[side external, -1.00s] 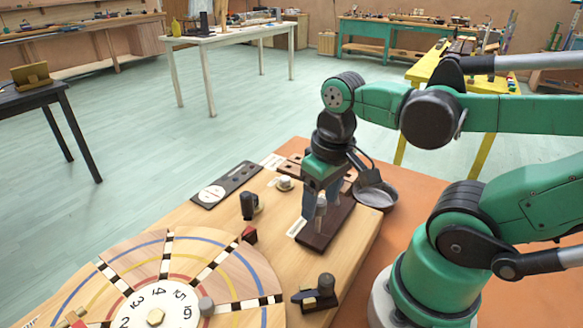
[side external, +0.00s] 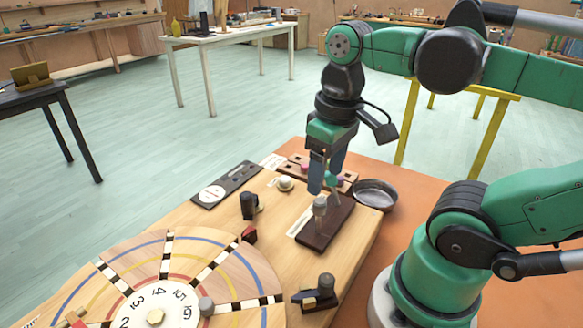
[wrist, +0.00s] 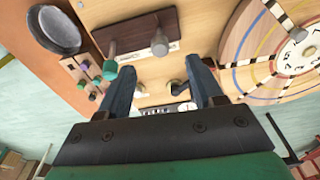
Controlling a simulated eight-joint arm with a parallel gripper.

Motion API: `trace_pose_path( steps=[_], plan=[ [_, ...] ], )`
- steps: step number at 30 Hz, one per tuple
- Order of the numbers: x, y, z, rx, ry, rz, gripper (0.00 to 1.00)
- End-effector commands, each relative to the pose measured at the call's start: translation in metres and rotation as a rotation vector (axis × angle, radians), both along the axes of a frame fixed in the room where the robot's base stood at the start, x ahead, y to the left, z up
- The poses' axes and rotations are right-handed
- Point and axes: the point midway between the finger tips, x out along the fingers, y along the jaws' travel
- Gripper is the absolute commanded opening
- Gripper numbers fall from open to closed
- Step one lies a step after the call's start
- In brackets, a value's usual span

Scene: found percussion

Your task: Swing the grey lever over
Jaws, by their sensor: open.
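A grey-capped lever (side external: 320,205) stands on a dark brown base plate (side external: 318,238) near the right side of the wooden board. In the wrist view the grey cap (wrist: 159,45) is at upper centre, with a green-tipped lever (wrist: 110,69) to its left. The green tip (side external: 332,180) shows just behind the grey cap in the side view. My gripper (side external: 324,184) hangs above the plate with its blue fingers apart and nothing between them. In the wrist view the open fingers (wrist: 161,67) spread below the grey cap; whether they touch it, I cannot tell.
A metal bowl (side external: 375,194) sits right of the plate. A black knob (side external: 248,205), a white knob (side external: 285,183) and a striped dial (side external: 200,265) are to the left. A dark lever block (side external: 322,290) is in front.

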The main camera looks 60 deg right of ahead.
Motion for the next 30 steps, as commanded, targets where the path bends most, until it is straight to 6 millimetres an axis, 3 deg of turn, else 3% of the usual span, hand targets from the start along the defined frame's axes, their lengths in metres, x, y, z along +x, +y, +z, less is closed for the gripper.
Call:
trace_pose_path(
  steps=[6,10,24,30],
  plan=[
    [0.006,-0.001,0.004,-0.019,0.072,0.46,0.6],
    [0.007,-0.001,0.004,-0.019,0.095,0.625,0.6],
    [0.008,-0.001,-0.042,-0.019,0.098,0.66,0.6],
    [0.008,-0.001,-0.051,-0.02,0.098,0.658,0.6]
  ],
)
